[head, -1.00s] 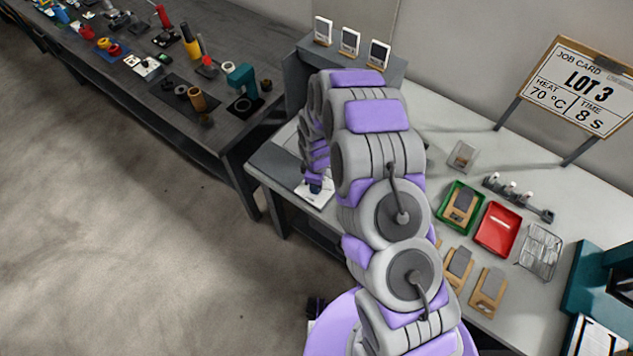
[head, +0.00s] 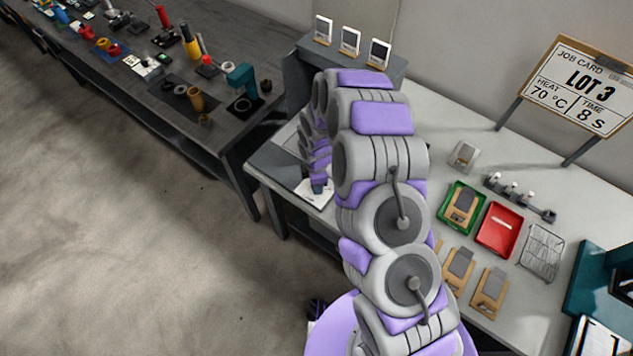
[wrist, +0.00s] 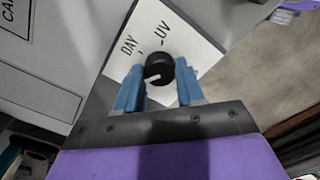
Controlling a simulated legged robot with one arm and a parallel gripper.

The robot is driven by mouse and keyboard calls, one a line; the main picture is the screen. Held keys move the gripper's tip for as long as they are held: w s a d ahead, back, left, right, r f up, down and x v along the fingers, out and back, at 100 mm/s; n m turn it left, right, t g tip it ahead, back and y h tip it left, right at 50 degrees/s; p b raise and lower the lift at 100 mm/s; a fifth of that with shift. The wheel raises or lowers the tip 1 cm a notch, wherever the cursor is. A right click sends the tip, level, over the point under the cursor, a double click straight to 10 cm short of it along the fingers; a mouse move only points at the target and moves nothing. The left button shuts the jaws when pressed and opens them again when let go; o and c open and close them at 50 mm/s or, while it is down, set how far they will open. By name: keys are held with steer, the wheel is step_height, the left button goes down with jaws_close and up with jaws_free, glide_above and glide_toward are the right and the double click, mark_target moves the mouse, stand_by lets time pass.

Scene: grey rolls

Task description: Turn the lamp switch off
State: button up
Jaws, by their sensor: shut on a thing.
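The lamp switch is a round black knob (wrist: 160,70) with a white pointer line, on a white plate (wrist: 190,45) marked DAY and UV. In the wrist view the pointer lies toward the left, tilted slightly down. My gripper (wrist: 158,82) has its blue fingers on either side of the knob and is shut on it. In the head view the white plate (head: 312,194) lies at the bench's left end, with my gripper (head: 318,188) over it. The knob is hidden there.
A grey stand with small display cards (head: 350,42) is behind my arm. A green tray (head: 461,205), a red tray (head: 499,230) and a wire rack (head: 541,250) are on the bench at right. A dark bench (head: 190,75) with several tools is at left.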

steer(key=shift+w, duration=0.15)
steer(key=o, duration=1)
steer(key=shift+o, duration=0.2)
step_height(320, 180, up, 17)
steer(key=p, duration=0.1)
steer(key=shift+r, duration=0.15)
steer(key=shift+a, duration=0.1)
steer(key=s+d+r+m+b, duration=0.2)
steer(key=s+d+r+m, duration=0.7)
steer(key=s+d+r, duration=0.3)
steer(key=s+d+r+m, duration=0.1)
steer(key=s+d+m, duration=0.1)
steer(key=s+m, duration=0.2)
steer(key=s+d+r+m+g+b, duration=0.1)
steer(key=s+m, duration=0.3)
steer(key=s, duration=0.6)
steer(key=s+d+r+m+b, duration=0.1)
steer(key=s+d+m, duration=0.2)
steer(key=s, duration=0.4)
steer(key=shift+s+d+r+m+g, duration=0.25)
steer(key=shift+m+g, duration=0.15)
